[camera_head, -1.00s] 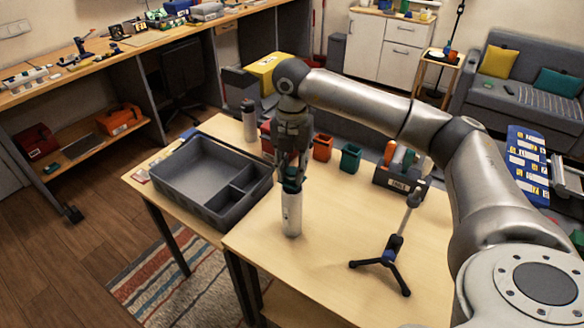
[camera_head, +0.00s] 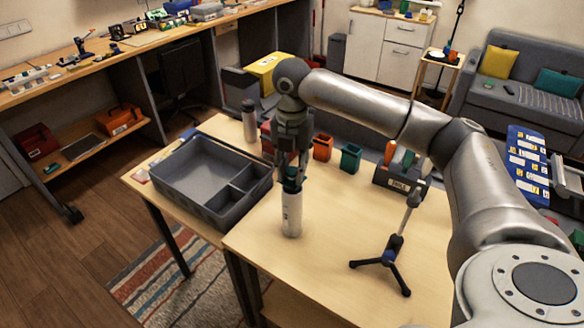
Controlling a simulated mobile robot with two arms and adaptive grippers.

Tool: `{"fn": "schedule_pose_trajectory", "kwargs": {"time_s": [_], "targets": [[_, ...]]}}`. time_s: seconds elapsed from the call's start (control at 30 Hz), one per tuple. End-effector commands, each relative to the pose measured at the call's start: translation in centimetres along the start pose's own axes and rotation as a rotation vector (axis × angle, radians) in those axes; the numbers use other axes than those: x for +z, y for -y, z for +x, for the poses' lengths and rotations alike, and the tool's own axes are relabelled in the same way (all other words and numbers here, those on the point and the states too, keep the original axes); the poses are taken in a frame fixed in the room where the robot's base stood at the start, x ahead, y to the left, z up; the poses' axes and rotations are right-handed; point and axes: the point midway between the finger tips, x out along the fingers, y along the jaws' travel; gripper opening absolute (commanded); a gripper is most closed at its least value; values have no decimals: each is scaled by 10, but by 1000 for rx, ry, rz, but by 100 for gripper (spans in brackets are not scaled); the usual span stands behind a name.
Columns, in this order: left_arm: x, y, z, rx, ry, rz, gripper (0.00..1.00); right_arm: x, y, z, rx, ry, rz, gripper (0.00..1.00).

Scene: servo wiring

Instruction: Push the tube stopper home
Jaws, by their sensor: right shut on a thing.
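A white tube (camera_head: 292,215) stands upright on the light wood table (camera_head: 330,220), near its front left. A dark teal stopper (camera_head: 291,186) sits at the top of the tube. My right gripper (camera_head: 291,176) points down from above and is shut on the stopper, in line with the tube. The fingers hide part of the stopper, so I cannot tell how deep it sits. My left gripper is not in view.
A grey tray with compartments (camera_head: 164,190) lies left of the tube. Orange (camera_head: 322,147) and green bins (camera_head: 350,158) and a grey tool holder (camera_head: 388,179) stand behind. The table between tube and tripod is clear.

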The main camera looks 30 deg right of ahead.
Motion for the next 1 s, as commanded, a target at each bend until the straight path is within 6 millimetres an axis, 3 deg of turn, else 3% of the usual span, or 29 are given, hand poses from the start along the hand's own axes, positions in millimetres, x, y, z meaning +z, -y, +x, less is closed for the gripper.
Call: {"fn": "schedule_pose_trajectory", "kwargs": {"time_s": [1.0], "targets": [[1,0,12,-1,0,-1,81,0,0,17,0,0,0,10]]}}
